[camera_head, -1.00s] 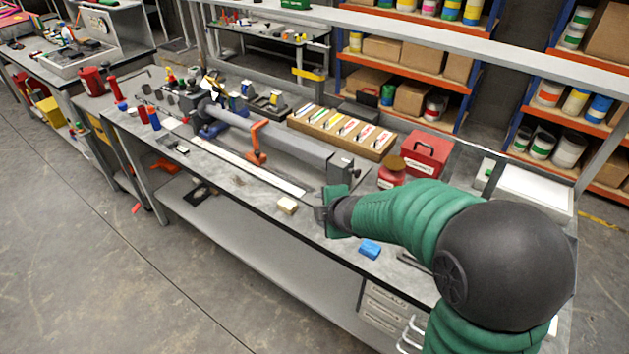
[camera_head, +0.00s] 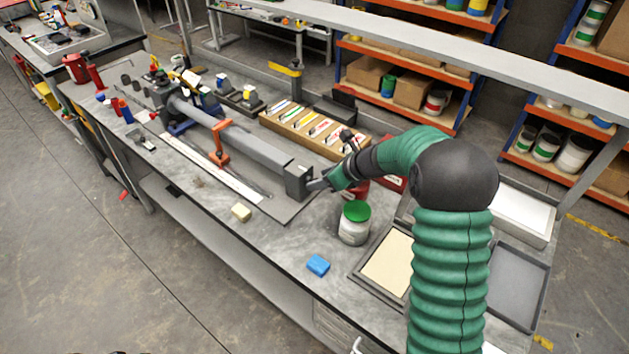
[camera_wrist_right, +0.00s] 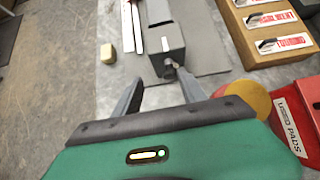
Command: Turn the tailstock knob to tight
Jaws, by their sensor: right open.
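The tailstock (camera_head: 298,181) is a dark grey block at the near right end of the long grey bar on the bench. In the right wrist view the tailstock (camera_wrist_right: 166,46) stands just ahead of my gripper. A small dark knob (camera_wrist_right: 169,70) sticks out of its near face. My right gripper (camera_head: 320,184) is close to that face. In the wrist view its two fingers are spread apart (camera_wrist_right: 158,80), with the knob at the tip of the right finger. I cannot tell whether they touch. My left gripper is out of view.
A white jar with a green lid (camera_head: 354,222) stands near my right gripper. A red box (camera_wrist_right: 295,118) is close on the right. A wooden tray of labelled tools (camera_head: 316,130) lies behind the bar. A blue block (camera_head: 318,265) and a beige block (camera_head: 241,212) lie in front.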

